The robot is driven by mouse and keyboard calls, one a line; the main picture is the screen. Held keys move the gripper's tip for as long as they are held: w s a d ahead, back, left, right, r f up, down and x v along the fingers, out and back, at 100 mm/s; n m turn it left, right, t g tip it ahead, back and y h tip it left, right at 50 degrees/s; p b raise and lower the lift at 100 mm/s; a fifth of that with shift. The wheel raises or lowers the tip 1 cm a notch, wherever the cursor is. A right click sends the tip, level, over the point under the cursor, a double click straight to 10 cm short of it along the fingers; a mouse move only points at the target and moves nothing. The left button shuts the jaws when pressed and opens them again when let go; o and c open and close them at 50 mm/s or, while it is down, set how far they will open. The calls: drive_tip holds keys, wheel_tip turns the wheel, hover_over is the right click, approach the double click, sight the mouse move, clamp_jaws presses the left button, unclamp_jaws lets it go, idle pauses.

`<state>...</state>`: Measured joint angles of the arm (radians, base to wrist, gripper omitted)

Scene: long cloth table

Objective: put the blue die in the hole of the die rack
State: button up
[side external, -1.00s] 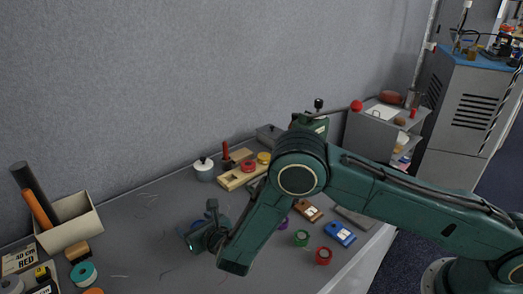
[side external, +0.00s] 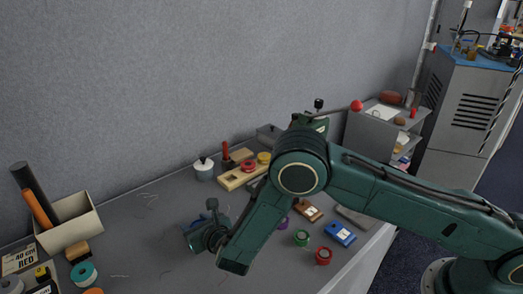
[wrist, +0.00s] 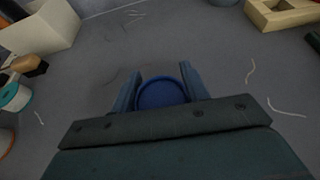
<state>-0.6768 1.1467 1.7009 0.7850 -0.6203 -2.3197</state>
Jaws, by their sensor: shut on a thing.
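The blue die (wrist: 161,94) is a round blue piece with a raised rim, seen between the fingers in the wrist view. My gripper (wrist: 161,84) is shut on it, one finger on each side. In the side view my gripper (side external: 190,240) is low over the grey table, left of the middle, and mostly hides the die. I cannot tell whether the die touches the table. A pale wooden rack (side external: 232,183), apparently the die rack, stands near the wall to the right of my gripper, with red and yellow round pieces at it. Part of it shows at top right in the wrist view (wrist: 285,18).
A cream bin (side external: 70,232) with dark and orange tubes stands at left, near a brush and a teal roll (side external: 84,273). A white pot (side external: 204,170) stands left of the rack. Green (side external: 301,238) and red (side external: 323,256) round pieces lie right of my arm. Table between gripper and rack looks clear.

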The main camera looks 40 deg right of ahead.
sight(196, 223)
wheel_tip(196, 223, up, 20)
idle(0.8)
idle(0.4)
drive_tip(key=w+d+r+m+g+h, duration=0.1)
drive_tip(key=w+d+m+h, duration=0.15)
drive_tip(key=w+d, duration=0.6)
drive_tip(key=w+d+r+m+h, duration=0.1)
drive_tip(key=w+d+m+h, duration=0.3)
drive_tip(key=d, duration=0.8)
drive_tip(key=f, duration=0.5)
drive_tip(key=f+n+y, duration=0.1)
drive_tip(key=f, duration=0.4)
drive_tip(key=w+f+n, duration=0.1)
drive_tip(key=f, duration=0.5)
drive_tip(key=shift+f+y, duration=0.1)
drive_tip(key=shift+y, duration=0.15)
drive_tip(key=shift+f, duration=0.1)
drive_tip(key=shift+s+f, duration=0.1)
drive_tip(key=shift+f, duration=1.95)
drive_tip(key=shift+f, duration=0.7)
